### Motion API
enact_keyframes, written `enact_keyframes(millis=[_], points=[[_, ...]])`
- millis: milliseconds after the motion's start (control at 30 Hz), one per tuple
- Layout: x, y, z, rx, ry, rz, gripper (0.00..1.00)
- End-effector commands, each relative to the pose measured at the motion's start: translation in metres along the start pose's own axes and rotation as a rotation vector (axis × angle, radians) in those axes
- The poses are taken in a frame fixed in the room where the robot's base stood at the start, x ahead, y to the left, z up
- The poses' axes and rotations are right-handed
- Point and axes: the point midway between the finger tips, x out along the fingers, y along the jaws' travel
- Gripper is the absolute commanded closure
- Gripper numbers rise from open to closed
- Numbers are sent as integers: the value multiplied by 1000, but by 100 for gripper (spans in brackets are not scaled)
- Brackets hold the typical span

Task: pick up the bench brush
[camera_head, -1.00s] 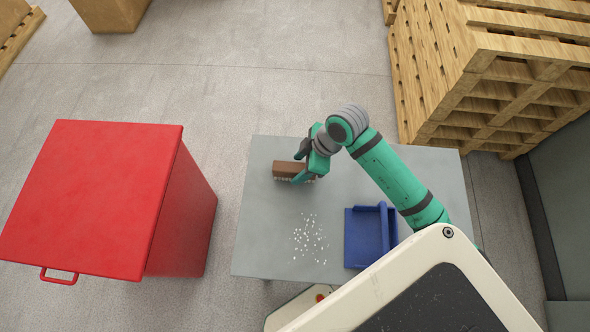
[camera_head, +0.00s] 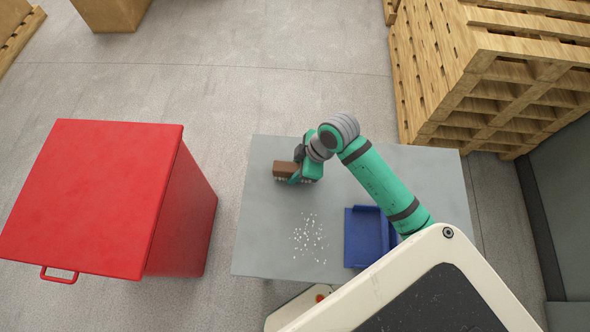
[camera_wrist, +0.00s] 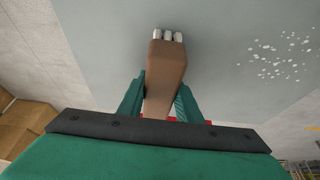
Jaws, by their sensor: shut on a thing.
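The bench brush (camera_head: 284,169) has a brown block body with pale bristles and is at the back left of the grey table. In the wrist view the brush (camera_wrist: 165,70) runs between the two green fingers, with white bristle tufts at its far end. My gripper (camera_head: 297,175) is shut on the brush; it also shows in the wrist view (camera_wrist: 160,100), a finger against each side of the body. Whether the bristles touch the table top cannot be told.
The grey table (camera_head: 270,235) bears scattered white bits (camera_head: 309,238) and a blue dustpan (camera_head: 365,238), partly behind my arm. A red bin (camera_head: 90,200) with a lid stands to the left. Wooden pallets (camera_head: 480,80) are stacked at the back right.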

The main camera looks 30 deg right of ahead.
Motion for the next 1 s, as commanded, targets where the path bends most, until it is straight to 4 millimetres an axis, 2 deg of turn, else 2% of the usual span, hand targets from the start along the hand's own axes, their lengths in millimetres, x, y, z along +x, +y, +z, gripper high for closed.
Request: enact_keyframes(millis=[167,367,467,700,1000], points=[[-5,0,-1,1,0,1,93],[-24,1,-9,-3,-2,3,93],[-44,-4,-7,0,-3,6,93],[-106,-31,7,-1,-5,5,93],[-145,-66,39,-6,-3,0,93]])
